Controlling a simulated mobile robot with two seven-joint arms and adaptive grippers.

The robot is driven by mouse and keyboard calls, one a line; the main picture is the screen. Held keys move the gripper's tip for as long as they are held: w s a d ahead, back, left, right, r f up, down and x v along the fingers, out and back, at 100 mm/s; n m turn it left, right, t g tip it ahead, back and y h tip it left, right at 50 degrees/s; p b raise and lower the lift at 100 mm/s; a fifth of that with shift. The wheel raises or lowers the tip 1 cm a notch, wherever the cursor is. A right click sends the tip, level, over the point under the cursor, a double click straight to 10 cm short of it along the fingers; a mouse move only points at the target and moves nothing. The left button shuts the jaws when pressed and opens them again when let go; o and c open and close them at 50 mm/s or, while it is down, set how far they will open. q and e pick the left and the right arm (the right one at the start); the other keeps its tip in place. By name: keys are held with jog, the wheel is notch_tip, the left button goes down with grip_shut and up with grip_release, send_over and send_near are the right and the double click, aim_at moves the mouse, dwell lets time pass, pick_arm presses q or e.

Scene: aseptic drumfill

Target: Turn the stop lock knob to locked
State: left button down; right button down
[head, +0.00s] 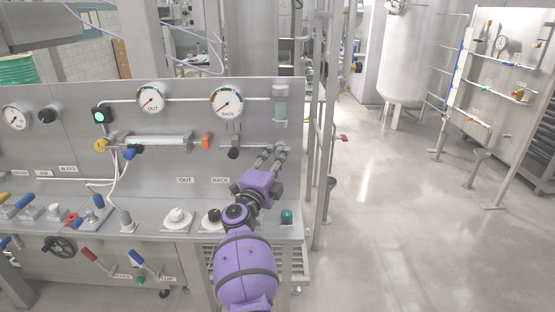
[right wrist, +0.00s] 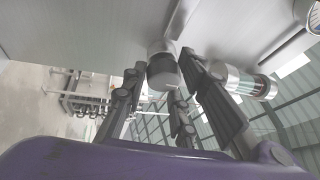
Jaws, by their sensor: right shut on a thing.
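My right gripper (head: 270,152) reaches the right end of the upright panel (head: 258,178) in the head view. Its fingers (right wrist: 165,88) are closed around the knob in the right wrist view. In the head view the fingers hide the knob. My left gripper is in neither view.
A sight glass (head: 280,106) is just above the right gripper. A dark-handled valve (head: 233,153) and an orange block (head: 206,142) are to its left. Below are a white knob (head: 177,217) and a green cap (head: 287,216) on the ledge. Open floor (head: 400,240) lies to the right.

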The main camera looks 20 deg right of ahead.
jog(key=shift+s+d+f, duration=0.1)
jog(key=shift+f, duration=0.6)
jog(key=c, duration=1.6)
grip_release()
jog(key=shift+o, duration=0.2)
jog(key=shift+r, duration=0.1)
jog(key=shift+r, duration=0.35)
